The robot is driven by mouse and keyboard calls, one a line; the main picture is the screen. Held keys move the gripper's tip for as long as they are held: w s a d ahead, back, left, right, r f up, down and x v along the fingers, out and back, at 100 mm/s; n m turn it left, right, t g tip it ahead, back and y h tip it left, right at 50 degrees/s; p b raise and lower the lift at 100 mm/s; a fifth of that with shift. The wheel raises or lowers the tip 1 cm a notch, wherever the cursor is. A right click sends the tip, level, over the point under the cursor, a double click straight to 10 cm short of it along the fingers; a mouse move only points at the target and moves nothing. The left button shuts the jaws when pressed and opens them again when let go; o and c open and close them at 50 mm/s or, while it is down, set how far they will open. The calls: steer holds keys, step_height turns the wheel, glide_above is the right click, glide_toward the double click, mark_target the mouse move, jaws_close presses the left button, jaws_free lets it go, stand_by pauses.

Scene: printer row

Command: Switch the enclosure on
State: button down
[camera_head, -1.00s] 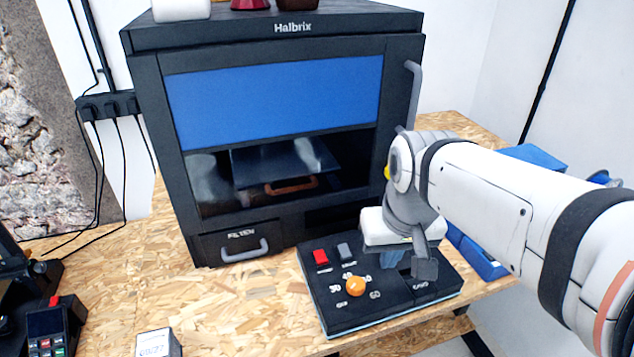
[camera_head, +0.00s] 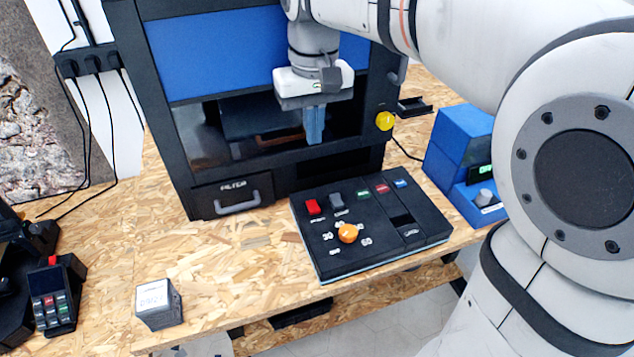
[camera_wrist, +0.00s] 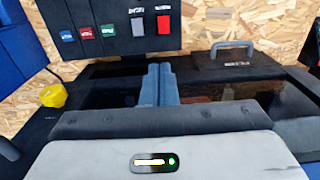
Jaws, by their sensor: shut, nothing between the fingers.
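The enclosure (camera_head: 160,110) is a tall black cabinet with a blue panel and a dark window in its front. Its black control panel (camera_head: 385,255) lies on the bench before it. The panel carries a red switch (camera_head: 312,207), a grey switch (camera_head: 336,200), an orange knob (camera_head: 348,233) and small green, red and blue buttons. The red switch (camera_wrist: 163,25) and grey switch (camera_wrist: 137,27) also show in the wrist view. My gripper (camera_head: 315,138) points down, shut and empty, in front of the enclosure window and above the panel's back edge. Its blue fingers (camera_wrist: 160,85) touch neither switch.
A yellow round knob (camera_head: 384,121) sits at the enclosure's right front. A blue box with a display (camera_head: 455,150) stands to the right. A filter drawer (camera_head: 228,197) is below the window. A small labelled block (camera_head: 158,305) stands front left, with bare bench around it.

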mark_target(315, 199)
step_height(315, 199, down, 14)
steer(key=shift+p, duration=0.75)
steer(key=shift+w+f, duration=0.15)
steer(key=shift+f, duration=0.05)
steer(key=shift+r, duration=0.1)
steer(key=shift+s+d+r+p, duration=0.1)
steer(key=shift+s+r+p, duration=0.05)
steer(key=shift+s, duration=0.25)
steer(key=shift+s+d+r+p, duration=0.1)
steer(key=shift+s+p, duration=0.05)
steer(key=shift+s, duration=0.25)
steer(key=shift+r, duration=0.1)
